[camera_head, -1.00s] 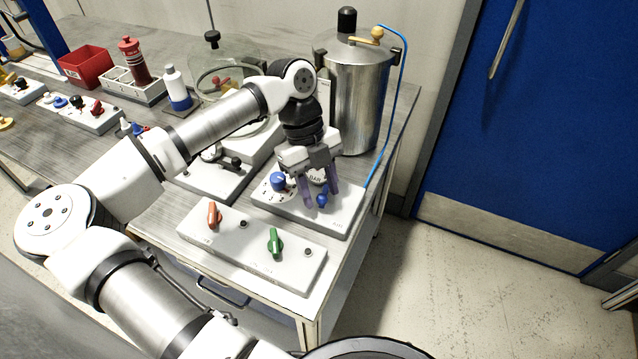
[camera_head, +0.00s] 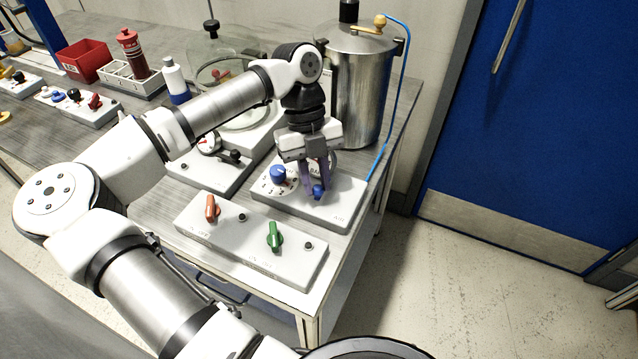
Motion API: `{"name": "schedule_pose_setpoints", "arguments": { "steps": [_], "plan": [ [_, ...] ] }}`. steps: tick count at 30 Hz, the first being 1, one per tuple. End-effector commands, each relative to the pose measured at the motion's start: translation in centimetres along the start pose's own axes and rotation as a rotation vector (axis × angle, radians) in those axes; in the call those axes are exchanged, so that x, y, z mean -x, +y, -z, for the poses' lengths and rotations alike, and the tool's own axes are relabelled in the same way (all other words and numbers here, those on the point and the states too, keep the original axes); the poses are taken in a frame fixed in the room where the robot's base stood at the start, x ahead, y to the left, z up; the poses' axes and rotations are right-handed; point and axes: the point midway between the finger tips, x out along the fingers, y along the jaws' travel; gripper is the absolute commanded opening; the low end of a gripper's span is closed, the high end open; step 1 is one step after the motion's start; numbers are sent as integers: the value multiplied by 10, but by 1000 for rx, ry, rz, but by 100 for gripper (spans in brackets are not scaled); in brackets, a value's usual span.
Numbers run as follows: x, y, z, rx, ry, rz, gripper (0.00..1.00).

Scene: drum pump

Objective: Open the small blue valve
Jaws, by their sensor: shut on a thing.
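The small blue valve (camera_head: 318,192) sits on the right part of a white panel (camera_head: 340,212) near the table's right edge. My gripper (camera_head: 317,188) points down at it, with its purple fingers shut on the valve. The fingers hide part of the valve, so how far it is turned cannot be told. A larger blue knob (camera_head: 278,174) with a dial stands on the same panel, left of the fingers. A round gauge behind my gripper is partly hidden.
In front, a white box (camera_head: 258,250) carries an orange handle (camera_head: 211,208) and a green handle (camera_head: 274,236). A steel drum (camera_head: 362,95) stands behind, with a blue hose (camera_head: 392,115) running down to the panel. Left is a panel with a black lever (camera_head: 234,157).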

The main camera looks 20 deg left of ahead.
Motion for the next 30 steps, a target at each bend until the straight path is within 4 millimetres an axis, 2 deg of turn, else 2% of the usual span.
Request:
{"name": "schedule_pose_setpoints", "arguments": {
  "steps": [11, 12, 17, 26, 30],
  "plan": [
    [1, 1, -2, -47, -1, -20, 0],
    [1, 1, -2, -47, -1, -20, 23],
    [1, 1, -2, -46, -1, -19, 43],
    [2, 1, -2, -46, -1, -19, 43],
    [14, 1, -3, -45, -3, -19, 43]
  ]
}}
